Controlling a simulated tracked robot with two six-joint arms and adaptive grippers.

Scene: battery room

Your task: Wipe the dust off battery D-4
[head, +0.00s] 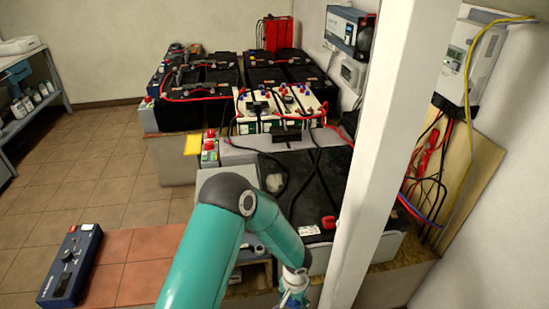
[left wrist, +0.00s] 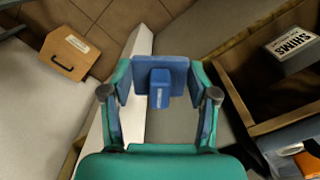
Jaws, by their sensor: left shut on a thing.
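Several batteries stand in the head view, including black ones (head: 205,75) at the back, a pale row (head: 280,105) in the middle and a large black one (head: 320,185) nearer me. I cannot read which is D-4. A greyish patch shows near the left side of the near black one. My left gripper (head: 293,285) is low at the bottom of the head view, in front of the batteries and partly cut off. In the left wrist view my left gripper (left wrist: 158,82) is shut on a blue block (left wrist: 160,70) with a short blue grip. My right gripper is not in view.
A white post (head: 375,155) stands right of the batteries. A blue instrument (head: 70,265) lies at lower left. Cables (head: 425,180) hang on the right wall. The left wrist view shows a wooden compartment (left wrist: 255,128) with a SHIMS box (left wrist: 290,48) and a brown case (left wrist: 68,52).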

